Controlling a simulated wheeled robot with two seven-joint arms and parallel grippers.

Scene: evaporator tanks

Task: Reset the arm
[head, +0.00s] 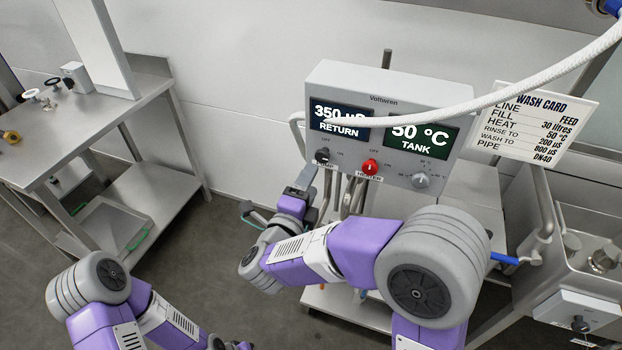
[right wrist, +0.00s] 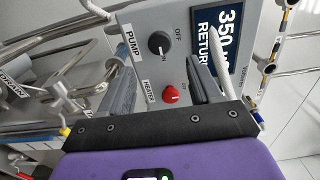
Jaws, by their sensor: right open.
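My right arm reaches across the middle of the head view, and its gripper (head: 303,182) is just in front of the lower left of the grey control box (head: 345,78). In the right wrist view its two dark fingers (right wrist: 163,82) are apart, with nothing held between them. The black pump knob (right wrist: 159,43) and red heater knob (right wrist: 171,94) show between and beyond the fingers. The heater knob (head: 370,167) also shows in the head view. My left arm (head: 92,300) is low at the left; its gripper is out of the picture.
A white hose (head: 500,92) crosses the box front. A wash card (head: 535,120) is at the right, above a steel tank (head: 590,215). A steel table (head: 75,125) with small parts and a lower shelf stands at the left. Open floor (head: 195,240) lies between.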

